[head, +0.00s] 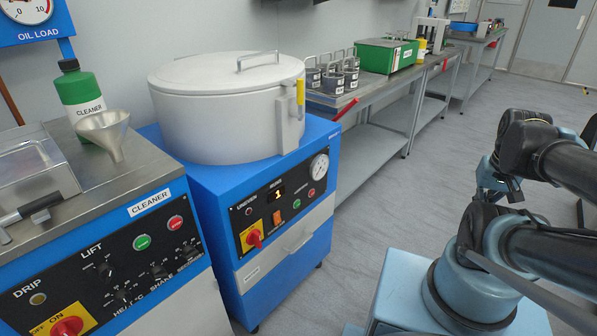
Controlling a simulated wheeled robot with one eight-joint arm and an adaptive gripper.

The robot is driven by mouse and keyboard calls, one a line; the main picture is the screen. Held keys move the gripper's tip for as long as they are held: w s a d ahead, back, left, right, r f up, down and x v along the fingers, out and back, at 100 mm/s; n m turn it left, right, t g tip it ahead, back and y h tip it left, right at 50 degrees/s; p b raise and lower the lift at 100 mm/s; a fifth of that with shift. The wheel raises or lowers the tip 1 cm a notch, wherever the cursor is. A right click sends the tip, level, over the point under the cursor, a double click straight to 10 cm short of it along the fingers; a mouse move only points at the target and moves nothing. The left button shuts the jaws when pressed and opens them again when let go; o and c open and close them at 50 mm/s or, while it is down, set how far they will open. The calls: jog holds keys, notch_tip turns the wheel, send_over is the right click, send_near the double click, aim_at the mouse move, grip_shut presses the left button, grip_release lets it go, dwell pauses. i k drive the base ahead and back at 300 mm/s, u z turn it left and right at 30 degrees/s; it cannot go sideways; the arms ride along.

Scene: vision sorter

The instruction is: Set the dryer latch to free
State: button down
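The dryer is a blue cabinet (222,200) with a wide grey drum (215,125) on top, in the middle left of the head view. The drum's lid (195,75) is down and has a bar handle. The latch is on the drum's right side, a grey bracket (291,125) with an upright yellow handle (300,92). I cannot read a position label on it. My arm is folded at the right, well apart from the dryer. My gripper end is near the arm's folded wrist, partly hidden and too dark to tell its opening.
A cleaner station (125,215) with a funnel and green bottle stands left. Benches (335,100) with weights and a green box run behind. Grey floor lies between dryer and my base.

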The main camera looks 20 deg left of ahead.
aim_at(298, 114)
jog(key=u, duration=0.9)
